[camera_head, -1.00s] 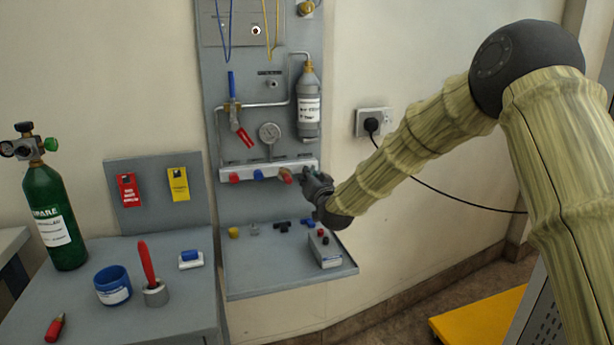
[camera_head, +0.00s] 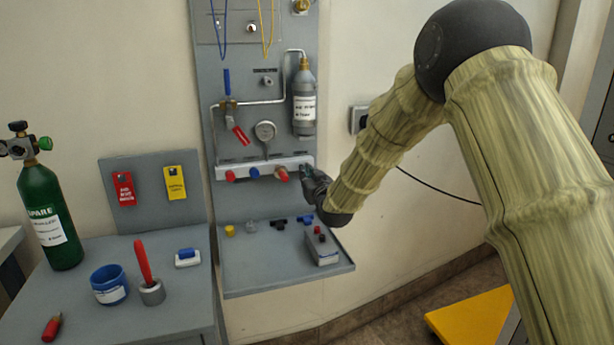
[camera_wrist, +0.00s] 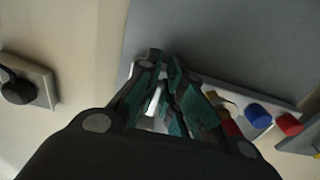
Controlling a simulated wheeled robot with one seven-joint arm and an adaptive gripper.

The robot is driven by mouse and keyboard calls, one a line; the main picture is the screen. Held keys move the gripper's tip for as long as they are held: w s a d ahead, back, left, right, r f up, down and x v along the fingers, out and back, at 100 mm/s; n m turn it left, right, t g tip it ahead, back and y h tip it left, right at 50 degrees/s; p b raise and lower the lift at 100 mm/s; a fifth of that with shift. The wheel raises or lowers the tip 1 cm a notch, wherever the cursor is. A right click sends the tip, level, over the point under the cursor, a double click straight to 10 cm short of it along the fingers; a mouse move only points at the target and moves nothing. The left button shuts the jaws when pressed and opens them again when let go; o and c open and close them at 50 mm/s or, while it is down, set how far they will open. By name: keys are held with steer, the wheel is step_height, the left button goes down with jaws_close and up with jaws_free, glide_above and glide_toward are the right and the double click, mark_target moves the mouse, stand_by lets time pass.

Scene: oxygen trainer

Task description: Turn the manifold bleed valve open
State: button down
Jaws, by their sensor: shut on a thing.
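The manifold (camera_head: 240,172) is a pale horizontal bar on the grey wall panel, with a red knob (camera_head: 230,176), a blue knob (camera_head: 253,173) and another red knob (camera_head: 281,174) along its front. My gripper (camera_head: 306,172) is at the bar's right end, just right of the second red knob. In the wrist view, my gripper (camera_wrist: 163,82) has its teal-padded fingers close together around a small pale piece (camera_wrist: 158,108). This appears to be the manifold bleed valve, mostly hidden by the fingers, so its angle cannot be told.
A gauge (camera_head: 265,131), a red-handled lever (camera_head: 238,133) and a grey cylinder (camera_head: 304,98) sit above the manifold. Below, a shelf (camera_head: 262,285) holds small fittings and a grey box (camera_head: 321,247).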

steer(key=c, duration=1.5)
jaws_free()
steer(key=shift+c, duration=0.2)
steer(key=v, duration=1.2)
